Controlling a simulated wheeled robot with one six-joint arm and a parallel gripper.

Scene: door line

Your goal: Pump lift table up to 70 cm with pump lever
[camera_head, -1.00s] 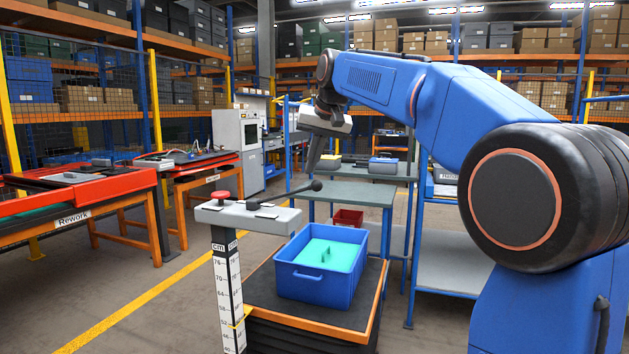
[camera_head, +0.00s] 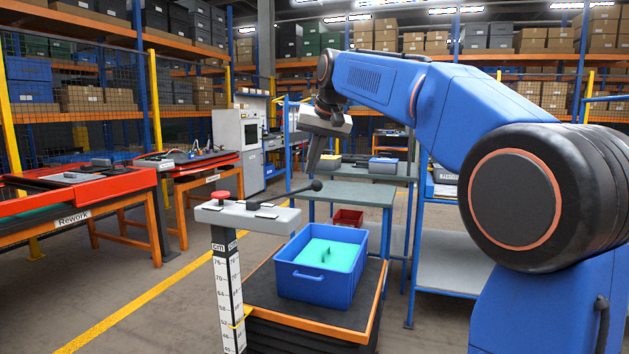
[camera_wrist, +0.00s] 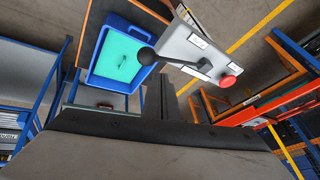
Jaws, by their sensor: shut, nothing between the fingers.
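The pump lever (camera_head: 285,194) is a dark rod with a black ball knob (camera_head: 316,185), slanting up to the right from a grey console (camera_head: 235,216). The lift table (camera_head: 310,327) has a dark top with an orange edge and carries a blue crate (camera_head: 318,287) with turquoise contents. A cm scale (camera_head: 222,290) stands at its left, with a yellow mark low on it. My gripper (camera_head: 312,170) points down, shut and empty, just above the knob; a small gap seems to separate them. The wrist view shows the knob (camera_wrist: 146,56) beyond my fingers (camera_wrist: 160,105), not between them.
A red button (camera_head: 220,196) sits on the console beside the lever; it also shows in the wrist view (camera_wrist: 228,81). A grey-green bench (camera_head: 350,192) and a red bin (camera_head: 348,217) stand behind the table. Orange-legged work tables (camera_head: 70,205) stand left. Floor is free at left front.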

